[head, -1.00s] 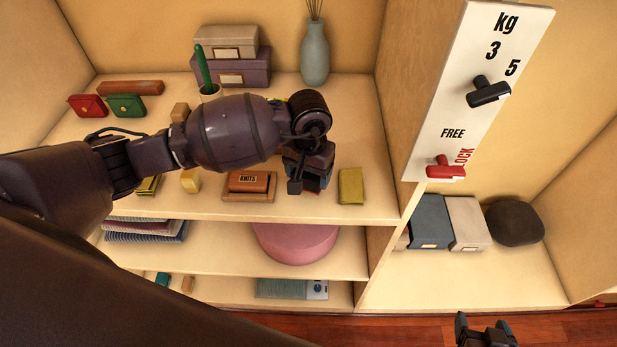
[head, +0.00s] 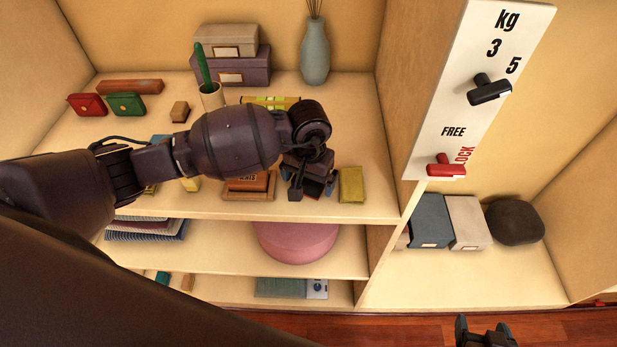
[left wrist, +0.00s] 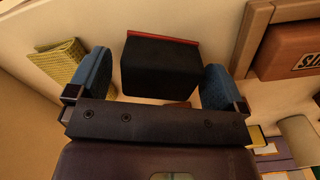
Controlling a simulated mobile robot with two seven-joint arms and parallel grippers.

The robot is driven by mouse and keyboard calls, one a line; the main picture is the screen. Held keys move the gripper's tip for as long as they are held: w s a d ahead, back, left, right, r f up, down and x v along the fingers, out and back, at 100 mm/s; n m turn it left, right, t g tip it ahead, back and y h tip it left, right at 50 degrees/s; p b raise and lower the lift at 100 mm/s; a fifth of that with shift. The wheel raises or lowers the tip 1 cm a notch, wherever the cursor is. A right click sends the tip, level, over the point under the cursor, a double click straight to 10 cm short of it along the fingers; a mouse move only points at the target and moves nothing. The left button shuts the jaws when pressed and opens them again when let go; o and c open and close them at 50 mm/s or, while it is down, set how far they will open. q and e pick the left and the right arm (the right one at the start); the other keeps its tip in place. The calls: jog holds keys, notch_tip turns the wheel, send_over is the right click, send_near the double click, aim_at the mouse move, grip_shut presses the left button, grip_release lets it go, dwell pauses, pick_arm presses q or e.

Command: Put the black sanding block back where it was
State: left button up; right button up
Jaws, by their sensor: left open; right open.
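The black sanding block (left wrist: 160,68), with a red strip along one edge, is between the open fingers of my left gripper (left wrist: 155,82) in the left wrist view. Gaps show between the block and both blue finger pads. In the head view, my left gripper (head: 312,190) is low over the front of the upper shelf, and the block (head: 313,187) is partly hidden by the fingers. My right gripper (head: 485,335) is open and empty at the bottom edge of the head view, in front of the lower right compartment.
A brown block in a wooden tray (head: 248,196) is just left of my left gripper, and a yellow-green cloth-like piece (head: 351,184) is just right. Behind stand a level (head: 270,103), a cup (head: 211,96) and a vase (head: 314,52). A panel with levers (head: 470,100) is at right.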

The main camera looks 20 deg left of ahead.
pick_arm(q)
jog(key=shift+r, duration=0.5)
notch_tip(320, 180, up, 11)
jog(key=b, duration=0.1)
jog(key=shift+r, duration=0.15)
